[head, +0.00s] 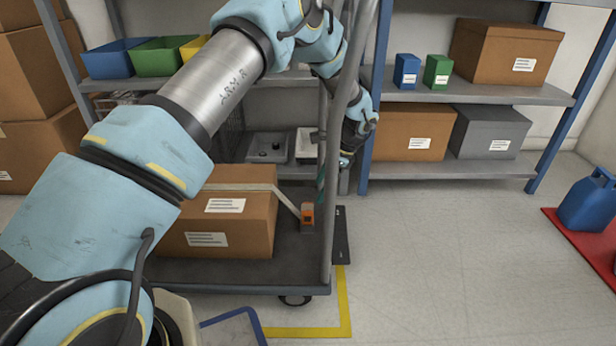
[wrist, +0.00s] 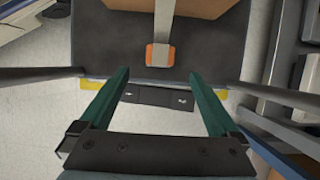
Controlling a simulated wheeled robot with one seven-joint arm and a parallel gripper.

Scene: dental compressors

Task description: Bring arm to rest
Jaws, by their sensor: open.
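My arm reaches forward from the lower left in the head view, over a dark platform cart (head: 210,271). My gripper (head: 346,160) hangs by the cart's upright grey pole, partly hidden behind it. In the wrist view my gripper (wrist: 163,92) is open, with two green fingers spread apart and nothing between them. Beyond the fingertips, the cart deck (wrist: 110,45) carries an orange buckle (wrist: 160,54) on a light strap. The buckle (head: 307,216) also shows in the head view at the cart's right side, below my gripper.
A strapped cardboard box (head: 240,235) sits on the cart. Shelves behind hold bins and boxes, including a brown box (head: 412,132) and a grey box (head: 488,131). A blue gas cylinder (head: 588,203) stands on a red mat at right. The floor (head: 445,255) between is clear.

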